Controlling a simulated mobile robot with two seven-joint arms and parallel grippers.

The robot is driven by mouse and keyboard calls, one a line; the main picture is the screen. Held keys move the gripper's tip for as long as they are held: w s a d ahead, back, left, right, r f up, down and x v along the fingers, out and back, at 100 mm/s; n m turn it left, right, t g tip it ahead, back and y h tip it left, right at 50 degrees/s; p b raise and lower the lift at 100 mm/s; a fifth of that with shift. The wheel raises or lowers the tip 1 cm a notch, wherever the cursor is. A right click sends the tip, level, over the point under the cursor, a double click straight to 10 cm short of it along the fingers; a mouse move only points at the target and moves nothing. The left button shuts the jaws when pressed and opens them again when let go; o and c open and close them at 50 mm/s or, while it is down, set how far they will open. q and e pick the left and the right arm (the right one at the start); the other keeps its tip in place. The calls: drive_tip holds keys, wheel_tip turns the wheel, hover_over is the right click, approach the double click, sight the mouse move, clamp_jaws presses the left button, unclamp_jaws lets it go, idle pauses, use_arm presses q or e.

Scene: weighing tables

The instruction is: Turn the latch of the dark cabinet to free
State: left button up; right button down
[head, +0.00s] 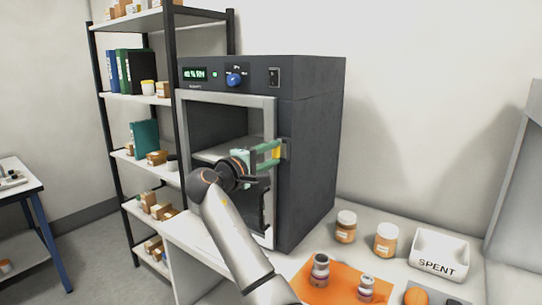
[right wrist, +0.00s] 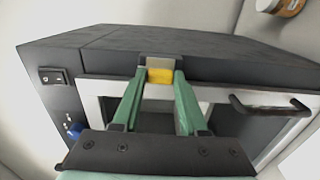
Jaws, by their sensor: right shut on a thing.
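The dark cabinet (head: 312,150) stands on the bench with its light-framed glass door (head: 227,97) facing me. The latch (head: 276,153) is a yellow piece on a grey mount at the door's right edge. My right gripper (head: 272,152) reaches it from the front, its green fingers shut on the latch. In the right wrist view the yellow latch (right wrist: 160,76) sits between the two fingertips of my right gripper (right wrist: 159,80). The fingers partly hide the latch in the head view. My left gripper is not in view.
A black door handle (right wrist: 268,107) lies to the right of the fingers in the wrist view. Orange-labelled jars (head: 386,241), a white SPENT bin (head: 439,256) and an orange mat (head: 336,285) with metal weights are right of the cabinet. A shelf rack (head: 172,60) stands left.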

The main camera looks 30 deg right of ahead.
drive_tip(key=shift+c, duration=2.2)
unclamp_jaws()
drive_tip(key=b+v, duration=0.1)
drive_tip(key=v, duration=1.1)
drive_tip(key=shift+a+b, duration=0.25)
drive_tip(key=shift+b, duration=0.1)
drive_tip(key=shift+s+f, duration=0.1)
drive_tip(key=shift+s, duration=0.05)
